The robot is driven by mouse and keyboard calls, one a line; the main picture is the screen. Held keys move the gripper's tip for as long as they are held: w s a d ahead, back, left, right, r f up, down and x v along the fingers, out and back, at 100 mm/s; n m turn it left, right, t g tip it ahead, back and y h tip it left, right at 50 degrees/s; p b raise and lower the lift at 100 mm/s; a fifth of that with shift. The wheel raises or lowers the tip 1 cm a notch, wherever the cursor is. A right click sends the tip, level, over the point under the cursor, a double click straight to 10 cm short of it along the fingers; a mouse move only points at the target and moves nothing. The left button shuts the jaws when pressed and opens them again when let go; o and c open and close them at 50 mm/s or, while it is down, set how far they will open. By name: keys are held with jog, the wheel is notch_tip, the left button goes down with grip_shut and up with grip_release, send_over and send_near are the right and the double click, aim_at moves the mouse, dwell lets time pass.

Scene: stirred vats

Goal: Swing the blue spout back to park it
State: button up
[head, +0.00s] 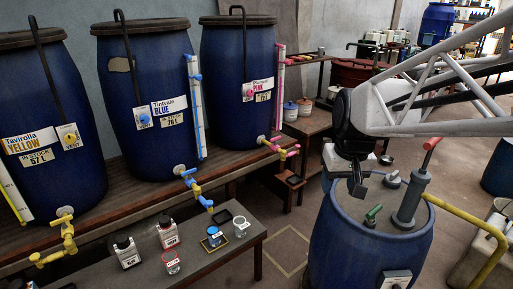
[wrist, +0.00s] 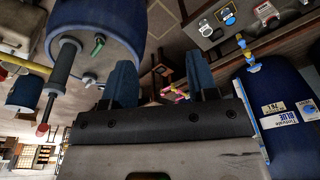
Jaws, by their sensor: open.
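The blue spout (head: 190,184) comes out low on the front of the blue vat labelled BLUE (head: 146,150). It slopes down to the right over the low bench, with a yellow end piece near a jar of blue (head: 214,237). In the wrist view the spout (wrist: 246,55) shows at upper right, beside the upside-down blue vat (wrist: 280,100). My gripper (head: 357,184) is open and empty, well to the right of the spout and over a separate blue drum. Its two blue-grey fingers (wrist: 160,82) stand apart in the wrist view, with nothing between them.
The yellow spout (head: 67,235) and pink spout (head: 279,148) stand on either side. Labelled bottles (head: 127,252) and a clear jar (head: 241,227) crowd the low bench (head: 225,262). The blue drum (head: 365,240) with a red-handled pump (head: 412,195) stands under my arm.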

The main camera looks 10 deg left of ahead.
jog(key=w+a+f+n+g, duration=0.15)
jog(key=w+a+f, duration=0.35)
jog(key=w+a, duration=0.65)
jog(key=w+a+f+n, duration=0.2)
jog(key=w+a+f, duration=0.3)
jog(key=w+a, duration=0.7)
jog(key=w+a+f+n, duration=0.1)
jog(key=w+a+f, duration=0.4)
jog(key=a+f, duration=0.2)
jog(key=w+a+f+n+g, duration=0.1)
jog(key=w+a+f, duration=0.4)
jog(key=a+f, duration=0.3)
jog(key=w+a+f+n+y, duration=0.1)
jog(key=w+a+f, duration=0.4)
jog(key=f, duration=0.7)
jog(key=shift+w+a+g, duration=0.3)
jog(key=shift+a+g, duration=0.05)
jog(key=shift+a, duration=0.9)
jog(key=shift+f+n, duration=0.1)
jog(key=shift+n, duration=0.15)
jog(key=shift+s+a+f, duration=0.15)
jog(key=shift+s+f, duration=0.05)
jog(key=shift+f, duration=1.05)
jog(key=shift+s+a+f, duration=0.15)
jog(key=shift+a+f, duration=0.05)
jog(key=shift+f, duration=1)
jog(key=shift+s+a+f, duration=0.15)
jog(key=shift+s+f, duration=0.05)
jog(key=shift+f, duration=1.05)
